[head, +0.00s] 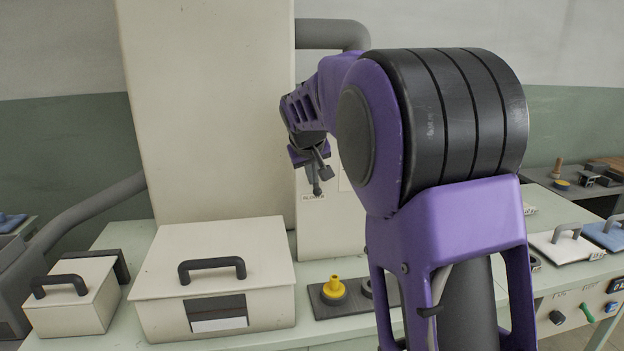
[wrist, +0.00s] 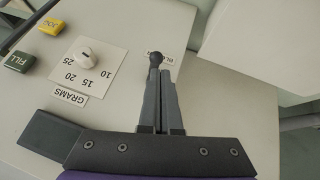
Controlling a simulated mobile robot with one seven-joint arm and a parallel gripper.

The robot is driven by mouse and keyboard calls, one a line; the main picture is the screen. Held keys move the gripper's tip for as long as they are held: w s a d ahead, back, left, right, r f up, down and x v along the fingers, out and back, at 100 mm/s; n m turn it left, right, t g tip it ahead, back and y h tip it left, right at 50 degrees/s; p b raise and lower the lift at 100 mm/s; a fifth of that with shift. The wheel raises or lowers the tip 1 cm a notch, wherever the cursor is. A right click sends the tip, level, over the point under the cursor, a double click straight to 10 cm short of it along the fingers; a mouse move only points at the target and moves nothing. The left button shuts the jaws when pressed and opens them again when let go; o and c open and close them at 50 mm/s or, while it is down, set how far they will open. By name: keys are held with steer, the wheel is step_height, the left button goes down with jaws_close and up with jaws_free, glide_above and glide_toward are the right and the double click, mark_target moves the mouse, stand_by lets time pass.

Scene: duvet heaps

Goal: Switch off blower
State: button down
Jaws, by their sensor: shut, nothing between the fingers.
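The blower switch shows in the wrist view as a dark stem with a round black ball end (wrist: 155,59), at the tips of my fingers. It partly covers a white label (wrist: 167,58) whose visible letters begin "BL". In the head view the ball end (head: 317,190) sits just above the label reading BLOWER (head: 313,197) on a pale panel. My gripper (wrist: 163,80) is shut and empty, its fingers side by side against or just beside the stem; whether they touch it I cannot tell. In the head view my gripper (head: 318,165) is small and partly dark against the panel.
The panel also carries a white dial knob (wrist: 85,55) with a GRAMS label (wrist: 70,96), a green FILL button (wrist: 19,61) and a yellow JOG button (wrist: 52,26). A white lidded box (head: 213,275) and a yellow part (head: 334,287) stand on the bench below.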

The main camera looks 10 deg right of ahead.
steer(key=s+a+r, duration=0.1)
steer(key=s+r, duration=0.1)
steer(key=s, duration=0.6)
steer(key=shift+a+r, duration=0.25)
steer(key=shift+r, duration=0.05)
steer(key=shift+s, duration=0.1)
